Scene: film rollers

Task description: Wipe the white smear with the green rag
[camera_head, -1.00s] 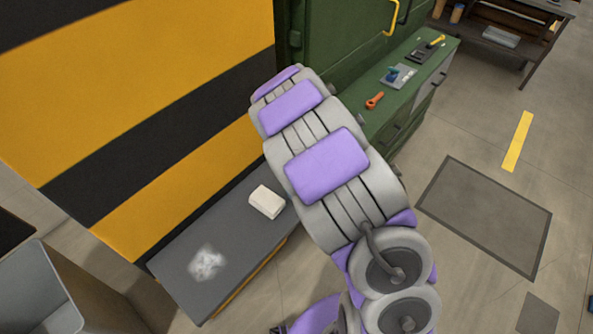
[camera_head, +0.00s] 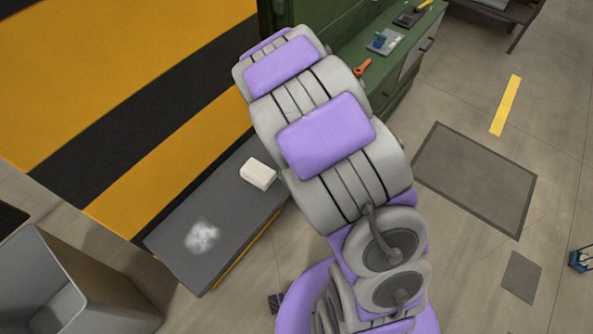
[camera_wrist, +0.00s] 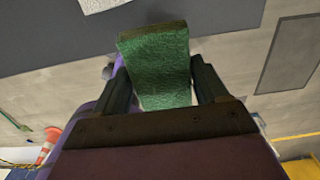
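The white smear (camera_head: 202,237) is a cloudy patch on the front part of a dark grey bench top (camera_head: 190,268) in the head view. The green rag (camera_wrist: 158,65) is a thick, rough-textured piece between the two dark fingers of my gripper (camera_wrist: 160,82) in the wrist view. The fingers touch it on both sides, and its far end sticks out past them. The rag does not show in the head view, where my purple and grey arm fills the middle. The smear does not show in the wrist view.
A pale block (camera_head: 258,173) sits on the bench behind the smear. A yellow and black striped panel (camera_head: 130,95) rises along the bench's left side. A grey open bin (camera_head: 95,275) stands at lower left. An orange and white cone (camera_wrist: 46,145) shows in the wrist view.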

